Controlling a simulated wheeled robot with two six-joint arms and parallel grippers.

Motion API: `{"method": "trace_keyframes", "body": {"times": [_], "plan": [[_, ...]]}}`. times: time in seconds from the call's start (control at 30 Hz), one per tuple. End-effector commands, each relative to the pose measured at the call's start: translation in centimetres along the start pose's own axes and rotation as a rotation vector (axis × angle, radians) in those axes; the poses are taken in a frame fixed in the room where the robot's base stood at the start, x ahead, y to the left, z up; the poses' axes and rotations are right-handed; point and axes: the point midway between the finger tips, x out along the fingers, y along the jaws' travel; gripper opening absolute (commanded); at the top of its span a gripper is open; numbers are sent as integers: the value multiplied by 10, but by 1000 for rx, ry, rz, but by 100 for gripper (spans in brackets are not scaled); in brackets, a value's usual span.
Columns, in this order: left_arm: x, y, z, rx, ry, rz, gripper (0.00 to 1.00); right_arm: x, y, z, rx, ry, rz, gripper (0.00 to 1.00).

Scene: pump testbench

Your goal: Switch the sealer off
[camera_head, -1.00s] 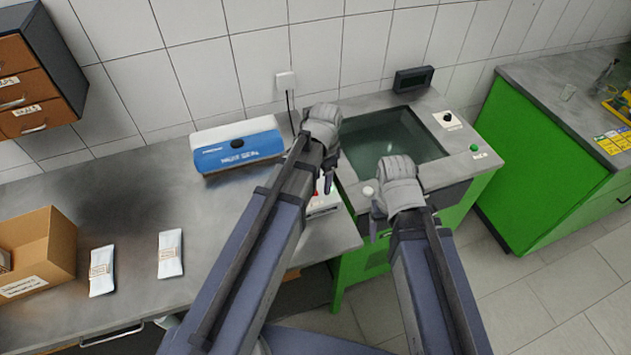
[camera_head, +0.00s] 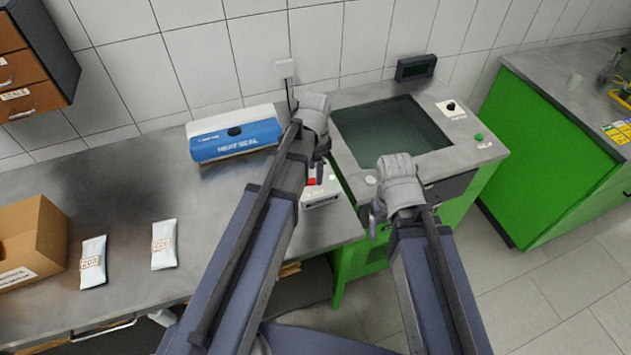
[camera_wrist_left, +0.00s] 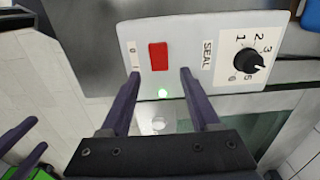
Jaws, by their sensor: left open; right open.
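The sealer (camera_head: 236,140) is a blue and white box with "HEAT SEAL" lettering at the back of the grey bench. Its light grey control box (camera_head: 321,189) stands at the bench's right end, partly hidden by my left arm. My right gripper (camera_head: 376,215) is open and empty by the basin's front.
A green cabinet with a dark sunken basin (camera_head: 390,130) stands right of the bench, with a black knob (camera_head: 451,106) and green button (camera_head: 479,137). Two white pouches (camera_head: 164,246) (camera_head: 93,262) and a cardboard box (camera_head: 35,235) lie on the bench's left.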

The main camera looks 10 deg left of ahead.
Motion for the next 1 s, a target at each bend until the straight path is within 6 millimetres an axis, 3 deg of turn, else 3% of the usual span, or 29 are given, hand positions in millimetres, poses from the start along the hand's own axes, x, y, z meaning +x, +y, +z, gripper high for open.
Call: {"method": "trace_keyframes", "body": {"times": [0.03, 0.2, 0.53, 1.0], "plan": [[14, 0, 0, 0, 0, 0, 62, 14, -1, -1, 0, 0, 0, 73], [27, 0, 0, 0, 0, 0, 62, 27, -3, -2, 0, 0, 0, 73], [28, 0, 0, 0, 0, 0, 62, 27, -3, -2, 0, 0, 0, 73], [28, 0, 0, 0, 0, 0, 11, 27, -3, -2, 0, 0, 0, 73]]}}
